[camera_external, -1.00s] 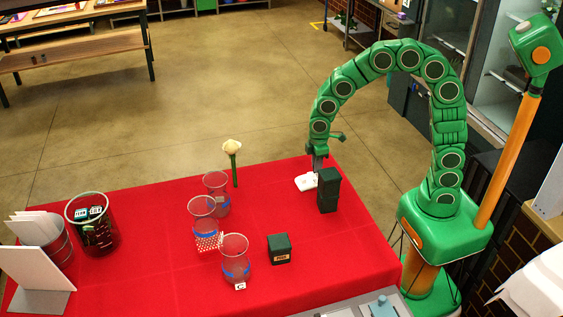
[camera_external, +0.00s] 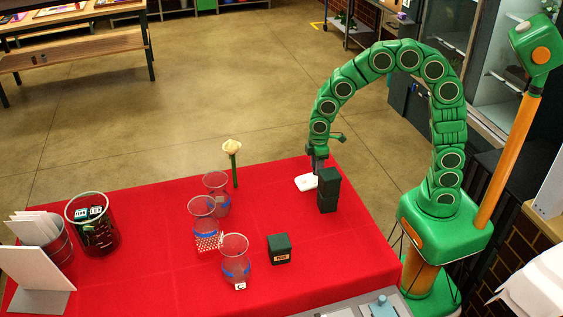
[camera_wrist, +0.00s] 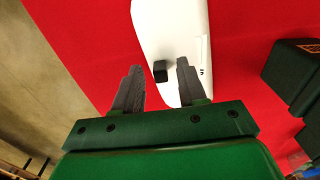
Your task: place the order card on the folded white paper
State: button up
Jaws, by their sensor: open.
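A folded white paper (camera_external: 306,182) lies flat near the right back edge of the red table. It fills the top middle of the wrist view (camera_wrist: 180,25). A narrow pale strip with a small dark mark (camera_wrist: 203,55) lies on it near its right edge; it may be the order card, but I cannot tell for sure. A small black block (camera_wrist: 160,71) shows over the paper. My gripper (camera_external: 318,170) is just above the paper. In the wrist view my gripper (camera_wrist: 158,68) is open, its fingers apart with the black block showing between them.
Dark boxes (camera_external: 329,190) stand close right of the paper, stacked; one (camera_wrist: 290,75) shows in the wrist view. A white board (camera_external: 35,268) stands at far left.

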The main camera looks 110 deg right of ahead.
notch_tip(320, 180, up, 12)
jog(key=s+a+r, duration=0.1)
jog(key=s+a, duration=0.8)
jog(key=a, duration=0.5)
jog(key=s+a+g, duration=0.1)
jog(key=s+a, duration=0.3)
jog(key=s, duration=0.4)
jog(key=s+a+f, duration=0.1)
jog(key=s+a, duration=0.4)
jog(key=s, duration=0.2)
jog(key=shift+s+f+g, duration=0.3)
jog(key=shift+s+g, duration=0.1)
jog(key=shift+a, duration=0.1)
